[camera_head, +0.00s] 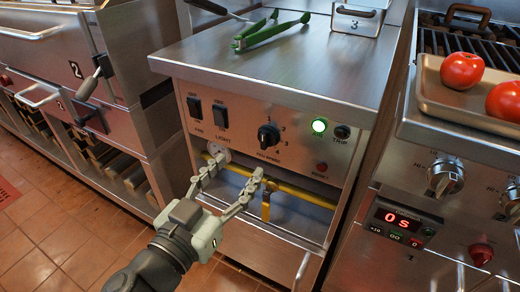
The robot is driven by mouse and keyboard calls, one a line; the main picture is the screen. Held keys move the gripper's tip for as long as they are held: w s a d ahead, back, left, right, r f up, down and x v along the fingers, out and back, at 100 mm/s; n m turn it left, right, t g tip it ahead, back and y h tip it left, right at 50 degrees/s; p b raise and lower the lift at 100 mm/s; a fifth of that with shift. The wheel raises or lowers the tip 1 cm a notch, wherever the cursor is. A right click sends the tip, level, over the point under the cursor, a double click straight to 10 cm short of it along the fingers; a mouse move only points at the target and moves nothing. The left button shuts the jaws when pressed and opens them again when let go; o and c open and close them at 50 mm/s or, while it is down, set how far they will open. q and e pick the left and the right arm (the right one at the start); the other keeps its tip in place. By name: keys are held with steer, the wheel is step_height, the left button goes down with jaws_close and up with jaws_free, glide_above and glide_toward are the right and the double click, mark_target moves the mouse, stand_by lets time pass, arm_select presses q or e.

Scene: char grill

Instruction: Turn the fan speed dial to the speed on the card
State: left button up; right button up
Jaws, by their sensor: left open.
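The black fan speed dial (269,135) is on the steel front panel (345,160) of the middle cabinet, with small numbers around it. I cannot tell for sure which number it points at. My left gripper (231,174) is open, with its two fingers spread, below and to the left of the dial. Nothing is seen between its fingers, and they look apart from the dial. No speed card can be made out. My right gripper is not in view.
A yellow pipe (300,194) and a gauge lie below. Green tongs (265,32) lie on top. A tray (450,103) with tomatoes stands right.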

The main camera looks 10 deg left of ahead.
mark_target(263, 144)
arm_select(q)
steer(key=w+d, duration=0.1)
steer(key=w+d+r+h, duration=0.1)
steer(key=shift+w+d+r, duration=0.1)
steer(key=shift+w+r, duration=0.15)
steer(key=shift+w, duration=0.05)
steer(key=x, duration=0.3)
steer(key=shift+w+f, duration=0.1)
steer(key=shift+w, duration=0.1)
steer(key=shift+w+d+f, duration=0.1)
steer(key=shift+w+d, duration=0.1)
steer(key=shift+w, duration=0.25)
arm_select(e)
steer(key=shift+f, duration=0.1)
arm_select(q)
steer(key=c, duration=1.2)
